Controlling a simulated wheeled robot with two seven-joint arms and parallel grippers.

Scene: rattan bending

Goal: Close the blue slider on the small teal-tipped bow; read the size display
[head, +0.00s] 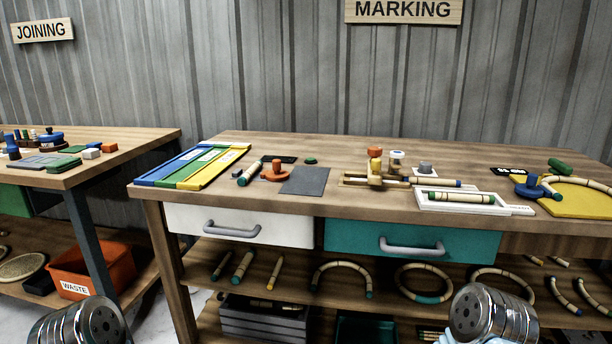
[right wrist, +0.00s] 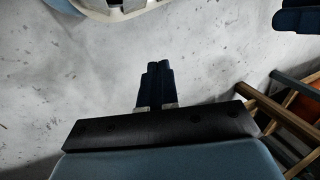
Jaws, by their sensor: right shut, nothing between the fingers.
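At the right end of the marking bench, the blue slider (head: 530,188) sits at the left edge of a yellow board (head: 590,206). My right gripper (right wrist: 155,85) is shut and empty over the floor, away from the bench things. Dark blue fingers at the upper right of the right wrist view look like my left gripper (right wrist: 296,16); their opening is unclear.
A green block (head: 560,167) lies behind the bow. A white tray with a rattan piece (head: 462,198) and a wooden jig (head: 375,181) stand left of the slider. Below are a white drawer (head: 240,226), a teal drawer (head: 410,243) and a shelf of bent pieces. An orange bin (head: 95,273) is left.

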